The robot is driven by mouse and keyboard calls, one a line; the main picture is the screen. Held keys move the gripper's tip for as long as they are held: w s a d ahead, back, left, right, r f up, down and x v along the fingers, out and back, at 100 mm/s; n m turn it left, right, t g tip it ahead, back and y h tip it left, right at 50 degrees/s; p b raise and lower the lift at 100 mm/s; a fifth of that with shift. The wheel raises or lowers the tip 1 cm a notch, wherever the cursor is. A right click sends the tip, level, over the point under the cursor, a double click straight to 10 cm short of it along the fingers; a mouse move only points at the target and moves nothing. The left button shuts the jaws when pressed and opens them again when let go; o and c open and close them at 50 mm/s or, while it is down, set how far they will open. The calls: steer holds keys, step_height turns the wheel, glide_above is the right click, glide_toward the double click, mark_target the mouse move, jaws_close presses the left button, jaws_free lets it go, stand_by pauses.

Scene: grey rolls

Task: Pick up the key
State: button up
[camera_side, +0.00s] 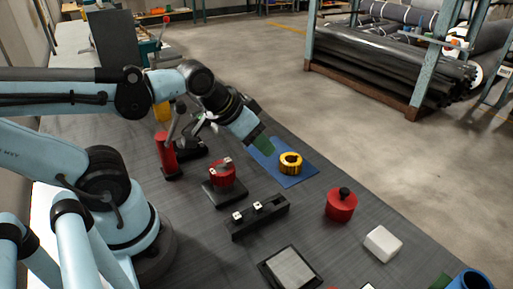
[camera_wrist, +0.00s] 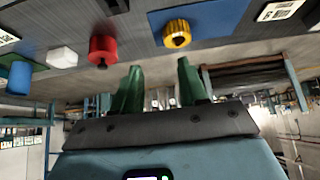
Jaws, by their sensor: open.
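My gripper (camera_wrist: 160,84) shows its two green fingers spread apart in the wrist view, with nothing between them. In the side view, my gripper (camera_side: 263,143) is above the table near the left edge of a blue mat (camera_side: 300,178). I cannot clearly make out a key. A red cylinder on a black base (camera_side: 222,176) has small metallic pieces on top, and a black block (camera_side: 260,222) carries two small pale pieces; both stand left of the mat. I cannot tell whether any of these is the key.
A yellow ring-shaped part (camera_side: 291,163) sits on the mat. A red cylinder with a black knob (camera_side: 341,206), a white box (camera_side: 382,243), a framed grey plate (camera_side: 290,269) and a blue container (camera_side: 470,281) stand nearer. A red upright post (camera_side: 165,158) stands left. Grey rolls (camera_side: 395,62) fill a floor rack.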

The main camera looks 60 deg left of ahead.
steer(key=shift+o, duration=0.6)
steer(key=s+a+r+g, duration=0.3)
steer(key=a+r+g, duration=0.25)
steer(key=g, duration=0.35)
glide_above(228, 159)
steer(key=f, duration=0.6)
steer(key=shift+w+d+f, duration=0.2)
steer(key=shift+w+d, duration=0.1)
steer(key=shift+s+a+f, duration=0.15)
steer(key=shift+f, duration=1.2)
steer(key=shift+s+a+f, duration=0.1)
steer(key=shift+f, duration=1.2)
steer(key=shift+c, duration=0.2)
jaws_close()
